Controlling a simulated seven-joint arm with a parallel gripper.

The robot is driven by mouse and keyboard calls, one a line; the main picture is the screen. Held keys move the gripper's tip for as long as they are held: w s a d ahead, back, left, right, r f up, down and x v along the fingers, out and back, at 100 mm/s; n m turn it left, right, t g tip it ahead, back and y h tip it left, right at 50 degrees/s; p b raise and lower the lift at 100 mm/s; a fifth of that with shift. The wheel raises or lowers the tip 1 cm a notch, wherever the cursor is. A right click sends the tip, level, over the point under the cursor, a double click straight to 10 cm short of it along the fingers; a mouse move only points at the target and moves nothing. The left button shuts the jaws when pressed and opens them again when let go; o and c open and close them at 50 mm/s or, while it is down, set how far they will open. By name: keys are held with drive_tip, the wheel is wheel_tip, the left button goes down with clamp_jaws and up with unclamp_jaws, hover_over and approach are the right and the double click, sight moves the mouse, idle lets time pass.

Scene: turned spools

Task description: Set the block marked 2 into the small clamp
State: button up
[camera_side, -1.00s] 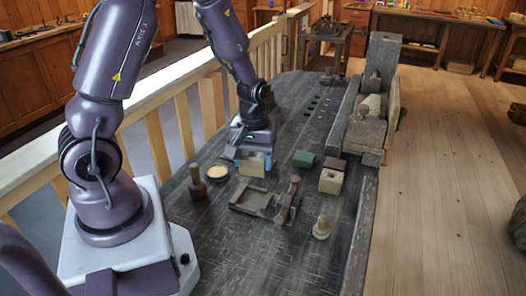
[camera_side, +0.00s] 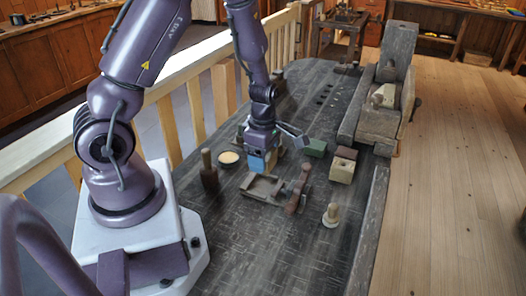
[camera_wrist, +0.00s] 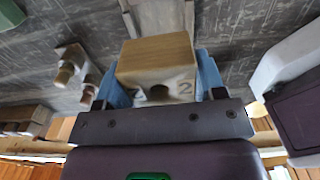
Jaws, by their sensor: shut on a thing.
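My gripper (camera_side: 264,162) is shut on the block marked 2 (camera_wrist: 155,58). In the wrist view the tan block sits between the two blue fingers, with a dark round hole and the numeral 2 on the face towards the camera. In the side view the block is partly hidden by the fingers. The small clamp (camera_side: 264,188), a low grey-brown frame with a reddish handled bar (camera_side: 297,190) at its right end, stands on the bench in front of my gripper. The block appears above and behind the clamp, apart from it; the exact height is hard to tell.
A large wooden vise (camera_side: 380,122) is at the back right. The front bench is clear.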

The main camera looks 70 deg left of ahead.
hover_over(263, 186)
drive_tip(key=shift+f, duration=2.55)
drive_tip(key=shift+f, duration=0.8)
idle(0.7)
drive_tip(key=o, duration=1)
drive_tip(key=shift+r, duration=0.1)
drive_tip(key=shift+r, duration=4.2)
